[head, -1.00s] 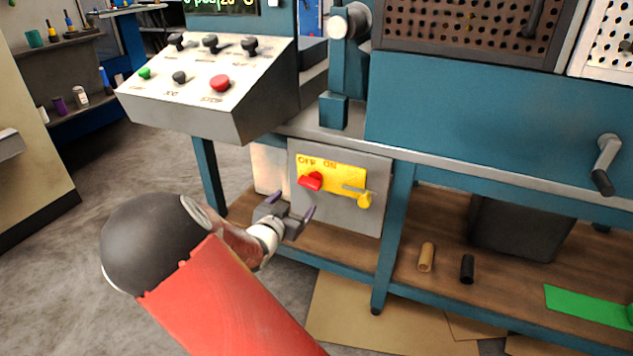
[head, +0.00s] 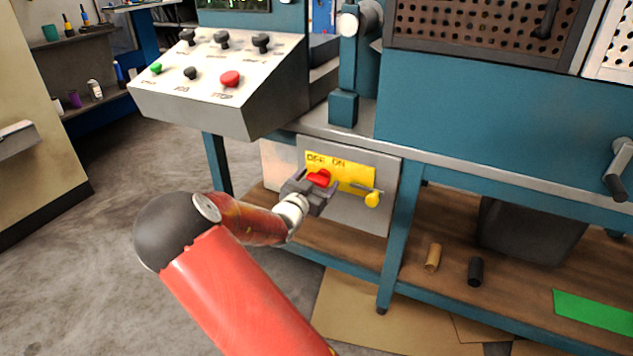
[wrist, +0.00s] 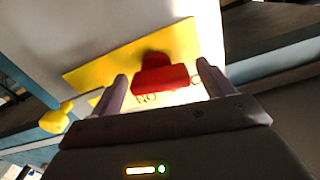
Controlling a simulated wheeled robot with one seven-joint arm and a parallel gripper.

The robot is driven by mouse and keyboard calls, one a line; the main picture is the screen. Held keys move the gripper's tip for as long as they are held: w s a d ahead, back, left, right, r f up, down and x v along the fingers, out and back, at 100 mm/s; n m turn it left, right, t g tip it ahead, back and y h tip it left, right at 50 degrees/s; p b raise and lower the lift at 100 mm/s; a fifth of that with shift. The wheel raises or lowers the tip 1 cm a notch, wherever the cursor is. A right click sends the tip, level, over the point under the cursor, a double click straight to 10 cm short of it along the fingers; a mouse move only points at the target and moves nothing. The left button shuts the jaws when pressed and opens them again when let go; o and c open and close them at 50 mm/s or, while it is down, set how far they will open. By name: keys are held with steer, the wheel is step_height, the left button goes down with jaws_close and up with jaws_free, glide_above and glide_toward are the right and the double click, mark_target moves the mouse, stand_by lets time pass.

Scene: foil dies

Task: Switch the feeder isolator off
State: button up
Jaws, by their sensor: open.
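The feeder isolator is a grey box (head: 350,212) on the lower shelf of the bench, with a yellow plate (head: 350,175) marked OFF and ON. A red knob (head: 319,178) sits on the plate, and it also shows in the wrist view (wrist: 161,78). A yellow lever or tag (head: 372,198) hangs at the plate's right, and it shows at the left in the wrist view (wrist: 55,120). My gripper (head: 322,186) is open in front of the knob. In the wrist view its two fingers (wrist: 162,84) stand on either side of the knob, apart from it.
A sloping control panel (head: 215,75) with green, black and red buttons overhangs above left. A teal bench leg (head: 401,240) stands just right of the box. A tan cylinder (head: 433,257) and a black cylinder (head: 476,271) stand on the shelf (head: 520,285) to the right.

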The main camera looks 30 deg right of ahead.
steer(key=c, duration=0.9)
steer(key=shift+n+p, duration=0.5)
steer(key=shift+n, duration=0.5)
steer(key=shift+c, duration=0.5)
steer(key=o, duration=1)
steer(key=shift+a, duration=0.15)
steer(key=v, duration=0.7)
steer(key=shift+s+a, duration=0.25)
